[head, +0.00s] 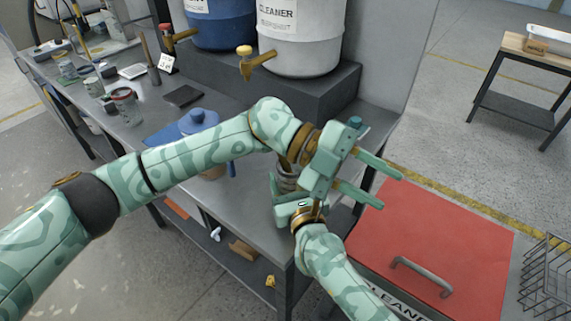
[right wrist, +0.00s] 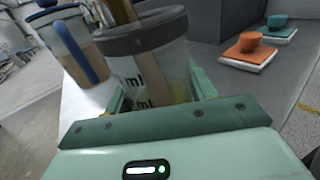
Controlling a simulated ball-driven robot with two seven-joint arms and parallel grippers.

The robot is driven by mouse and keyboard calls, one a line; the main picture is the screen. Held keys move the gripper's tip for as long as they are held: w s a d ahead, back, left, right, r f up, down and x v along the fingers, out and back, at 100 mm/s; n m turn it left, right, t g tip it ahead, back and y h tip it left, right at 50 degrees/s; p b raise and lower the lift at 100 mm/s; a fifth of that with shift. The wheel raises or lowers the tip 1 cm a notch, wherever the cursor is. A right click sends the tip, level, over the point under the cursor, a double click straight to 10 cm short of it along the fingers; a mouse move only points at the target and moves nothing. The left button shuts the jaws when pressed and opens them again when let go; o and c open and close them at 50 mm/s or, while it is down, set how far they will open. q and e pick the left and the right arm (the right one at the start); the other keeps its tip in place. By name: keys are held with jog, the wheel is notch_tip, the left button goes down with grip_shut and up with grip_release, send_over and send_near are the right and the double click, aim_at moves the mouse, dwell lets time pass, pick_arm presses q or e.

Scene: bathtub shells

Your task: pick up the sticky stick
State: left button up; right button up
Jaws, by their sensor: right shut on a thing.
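A clear cup (right wrist: 150,65) with a dark rim stands in the jaws of my right gripper (head: 284,187) near the counter's corner. In the right wrist view, a pale stick (right wrist: 156,88) shows through its wall, and brownish shafts (right wrist: 122,12) rise at its mouth. I cannot tell which is the sticky stick. In the head view the cup (head: 287,178) is mostly hidden by my arms. My right gripper is shut on the cup. My left gripper (head: 391,190) is open and empty, its fingers pointing right over the red lid, above and right of the cup.
A blue-lidded pitcher (head: 197,119) stands left of the cup. Cleaner barrels (head: 300,45) on a dark block (head: 310,95) stand behind. A red-lidded bin (head: 440,230) is at right. Orange (right wrist: 250,42) and teal (right wrist: 278,22) knobbed pieces lie on the counter.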

aim_at(285, 165)
pick_arm(q)
jog(key=w+a+f+m+t+y, duration=0.1)
jog(key=w+a+f+t+y, duration=0.15)
jog(key=a+t, duration=0.85)
jog(key=w+a+f+m+t+y, duration=0.1)
jog(key=w+a+f+t+y, duration=0.15)
jog(key=a+t, duration=0.85)
jog(key=shift+t+y, duration=0.5)
jog(key=shift+t, duration=0.3)
jog(key=x, duration=0.4)
jog(key=d+x, duration=0.1)
jog(key=x, duration=0.3)
jog(key=s+d+x, duration=0.1)
jog(key=x, duration=0.2)
jog(key=shift+w+d+f, duration=0.1)
jog(key=shift+w+f, duration=0.1)
jog(key=shift+w, duration=0.2)
grip_shut()
